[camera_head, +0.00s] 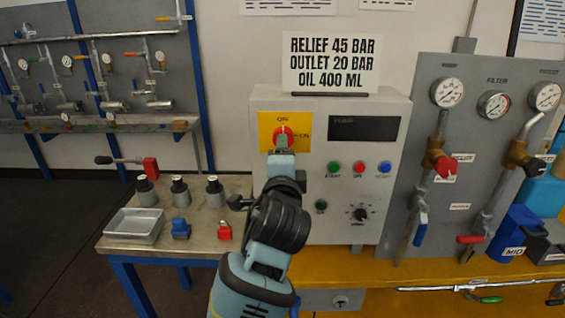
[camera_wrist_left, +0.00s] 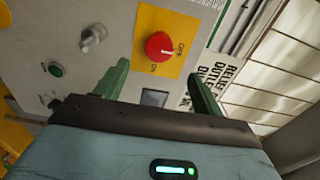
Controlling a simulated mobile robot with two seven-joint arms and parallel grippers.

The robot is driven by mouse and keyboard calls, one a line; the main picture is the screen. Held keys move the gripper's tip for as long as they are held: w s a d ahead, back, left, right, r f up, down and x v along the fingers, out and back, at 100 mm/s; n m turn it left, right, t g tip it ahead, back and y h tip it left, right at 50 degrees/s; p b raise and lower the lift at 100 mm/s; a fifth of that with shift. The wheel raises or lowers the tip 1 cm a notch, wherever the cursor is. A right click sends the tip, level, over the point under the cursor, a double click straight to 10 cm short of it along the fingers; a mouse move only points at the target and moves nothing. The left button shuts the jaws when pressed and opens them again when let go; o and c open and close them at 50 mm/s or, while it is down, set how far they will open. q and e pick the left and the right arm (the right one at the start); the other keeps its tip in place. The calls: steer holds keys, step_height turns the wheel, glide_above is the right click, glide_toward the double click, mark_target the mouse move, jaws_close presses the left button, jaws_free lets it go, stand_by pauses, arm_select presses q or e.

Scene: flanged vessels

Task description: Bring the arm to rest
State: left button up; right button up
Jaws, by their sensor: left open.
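My left gripper (camera_head: 281,148) is raised in front of the grey pump control box (camera_head: 380,165), just below the red rotary knob (camera_head: 284,133) on its yellow plate. In the left wrist view the two green fingers of the gripper (camera_wrist_left: 158,88) stand wide apart with nothing between them. The red knob (camera_wrist_left: 160,46) shows beyond the fingertips on the yellow plate (camera_wrist_left: 180,28), with a visible gap. My arm comes up from the bottom middle and hides part of the box's left side. My right gripper is in neither view.
Left of my arm, a steel bench holds a metal tray (camera_head: 135,224), several grey dark-topped vessels, a blue block (camera_head: 181,228) and a red padlock-like piece (camera_head: 224,231). The filter panel (camera_head: 475,110) with gauges and valves stands right. A sign (camera_head: 332,63) sits atop the box.

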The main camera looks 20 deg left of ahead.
arm_select(q)
steer(key=shift+s, duration=0.1)
steer(key=shift+f, duration=0.15)
steer(key=s+a+f+n+g+h, duration=0.15)
steer(key=s+f, duration=0.35)
steer(key=f, duration=0.9)
steer(key=s+f+n+g+h, duration=0.3)
steer(key=s+f, duration=0.2)
steer(key=f, duration=1)
steer(key=s+a+f+n+g+h, duration=0.1)
steer(key=s+f+n, duration=0.3)
steer(key=s+f, duration=0.4)
steer(key=s+a+f+n+g+h, duration=0.1)
steer(key=s+f+n, duration=0.3)
steer(key=s, duration=1.2)
step_height(320, 180, down, 4)
steer(key=shift+s+a+f+g, duration=0.25)
steer(key=shift+s+a+g, duration=0.05)
steer(key=shift+a+g, duration=0.3)
steer(key=shift+d, duration=0.1)
steer(key=shift+c, duration=0.5)
